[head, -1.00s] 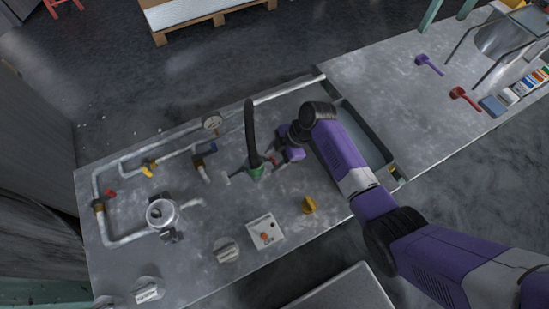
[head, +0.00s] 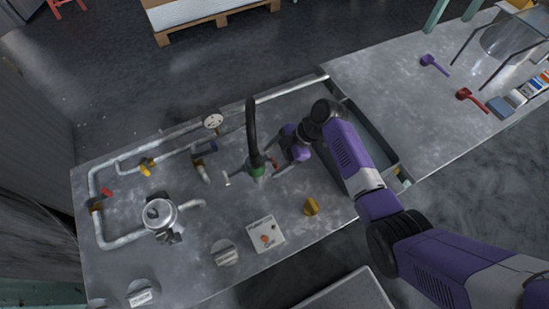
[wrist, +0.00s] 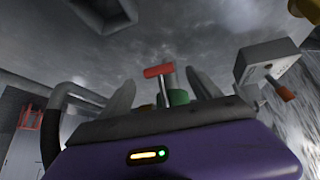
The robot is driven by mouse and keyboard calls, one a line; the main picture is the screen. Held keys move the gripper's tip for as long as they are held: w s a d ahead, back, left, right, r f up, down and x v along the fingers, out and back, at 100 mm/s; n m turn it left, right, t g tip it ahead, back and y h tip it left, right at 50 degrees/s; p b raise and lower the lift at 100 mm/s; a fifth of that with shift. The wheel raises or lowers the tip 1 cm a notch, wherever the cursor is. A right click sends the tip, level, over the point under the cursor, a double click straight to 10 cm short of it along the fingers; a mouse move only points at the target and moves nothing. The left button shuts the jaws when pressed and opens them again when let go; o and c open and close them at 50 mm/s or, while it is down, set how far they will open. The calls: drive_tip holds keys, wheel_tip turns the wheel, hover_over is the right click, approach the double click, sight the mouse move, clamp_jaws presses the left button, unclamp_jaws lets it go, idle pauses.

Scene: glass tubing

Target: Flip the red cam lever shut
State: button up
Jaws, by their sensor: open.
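The red cam lever (wrist: 158,71) shows in the wrist view as a red bar on a thin stem, standing raised between my two fingers. A small red part of it (head: 275,162) shows in the head view beside the green coupling (head: 257,171). The green coupling also shows in the wrist view (wrist: 178,97), just behind the lever. A black hose (head: 251,125) rises from the coupling. My gripper (head: 277,168) is open at the coupling's right side. In the wrist view its fingers (wrist: 160,86) stand either side of the lever. I cannot tell whether either finger touches it.
A recessed tray (head: 391,165) is right. Loose purple (head: 433,64) and red (head: 471,98) handles lie farther right.

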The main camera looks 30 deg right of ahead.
drive_tip(key=shift+r, duration=0.1)
drive_tip(key=v, duration=0.7)
drive_tip(key=shift+d+r, duration=0.25)
